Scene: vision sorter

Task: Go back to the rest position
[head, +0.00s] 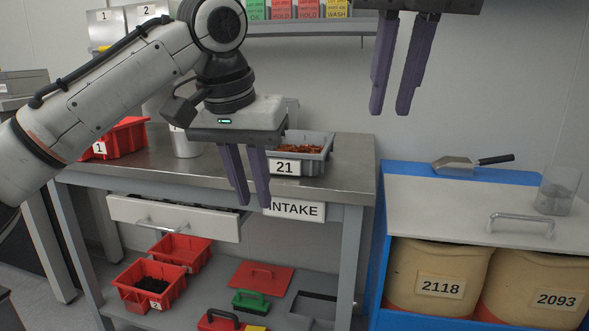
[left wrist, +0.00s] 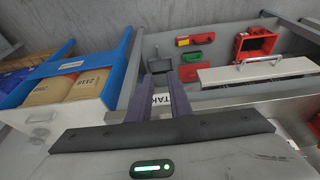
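My left gripper (head: 253,203) hangs fingers down in front of the steel workbench (head: 349,165). Its two purple fingers are apart with nothing between them. In the left wrist view the left gripper (left wrist: 158,85) also shows a gap between its fingers, with part of the INTAKE sign (left wrist: 161,100) visible beyond. My right gripper (head: 390,111) hangs at the top right, in front of the wall. Its fingers are apart and empty. The rest of the right arm is out of view.
A grey bin labelled 21 (head: 326,155) with brown pieces stands on the bench, behind the left gripper. A drawer (head: 175,218) stands open below. Red bins (head: 150,285) and lidded pieces lie on the lower shelf. A blue cabinet (head: 380,230) with a scoop (head: 455,166) stands at right.

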